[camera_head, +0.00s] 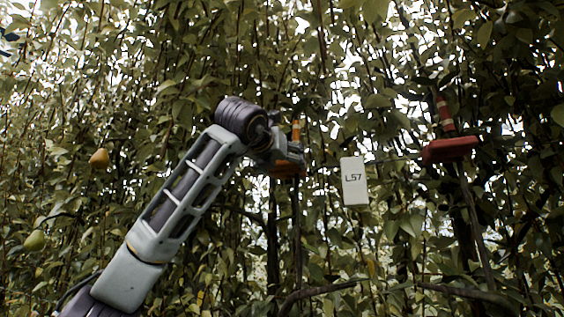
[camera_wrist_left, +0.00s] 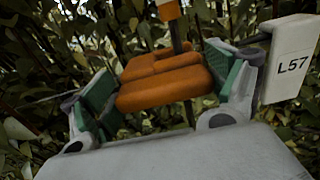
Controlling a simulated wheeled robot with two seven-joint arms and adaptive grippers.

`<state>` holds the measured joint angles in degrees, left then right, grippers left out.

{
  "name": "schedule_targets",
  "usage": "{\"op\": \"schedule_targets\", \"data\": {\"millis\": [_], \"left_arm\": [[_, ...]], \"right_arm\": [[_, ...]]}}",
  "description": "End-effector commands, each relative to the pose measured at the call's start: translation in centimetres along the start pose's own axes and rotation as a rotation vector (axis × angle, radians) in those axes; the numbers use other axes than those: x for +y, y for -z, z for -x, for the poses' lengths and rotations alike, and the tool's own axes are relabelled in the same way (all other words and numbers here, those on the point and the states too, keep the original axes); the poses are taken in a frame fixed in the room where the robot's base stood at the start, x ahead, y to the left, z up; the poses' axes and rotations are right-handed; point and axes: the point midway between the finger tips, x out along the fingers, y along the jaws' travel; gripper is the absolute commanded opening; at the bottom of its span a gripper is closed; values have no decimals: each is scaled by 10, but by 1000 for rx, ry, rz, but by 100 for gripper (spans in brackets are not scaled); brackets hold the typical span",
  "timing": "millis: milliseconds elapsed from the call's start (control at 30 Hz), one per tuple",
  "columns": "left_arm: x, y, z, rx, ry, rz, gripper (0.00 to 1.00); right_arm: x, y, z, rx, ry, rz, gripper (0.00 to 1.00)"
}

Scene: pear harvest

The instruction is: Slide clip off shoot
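An orange clip (camera_head: 289,169) sits around a thin upright shoot (camera_head: 297,215) near the picture's middle. An orange band (camera_head: 296,130) shows on the shoot just above it. My left gripper (camera_head: 283,158) is at this clip. In the left wrist view the clip (camera_wrist_left: 160,82) lies between the green-padded fingers of my left gripper (camera_wrist_left: 165,80), one finger at each end. I cannot tell whether the pads press on it. A red clip (camera_head: 450,149) is on another shoot at the right, below a red-and-pale band (camera_head: 445,113). My right gripper is not in view.
A white tag marked L57 (camera_head: 354,181) hangs just right of my left gripper; it stands close to the right finger in the left wrist view (camera_wrist_left: 291,62). Dense leaves and stems surround the clips. Two pears (camera_head: 99,158) (camera_head: 35,240) hang at the left.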

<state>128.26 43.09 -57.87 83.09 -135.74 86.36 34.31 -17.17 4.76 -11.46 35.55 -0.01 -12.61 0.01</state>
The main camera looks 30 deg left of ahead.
Motion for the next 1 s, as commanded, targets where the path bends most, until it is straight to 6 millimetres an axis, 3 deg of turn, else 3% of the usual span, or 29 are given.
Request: {"op": "schedule_targets", "data": {"millis": [33, 267, 467, 800, 1000], "left_arm": [[0, 0, 0, 0, 0, 0, 74], [0, 0, 0, 0, -1, 0, 45], [8, 0, 0, 1, -2, 1, 44], [67, 0, 0, 1, -3, 1, 44], [81, 0, 0, 0, -2, 0, 44]], "right_arm": [[0, 0, 0, 0, 0, 0, 40], [-2, 0, 0, 0, 2, -1, 40], [-6, 1, -1, 1, 6, -3, 40], [-6, 0, -5, 1, 6, -3, 40], [-5, 0, -5, 0, 5, -2, 40]]}}
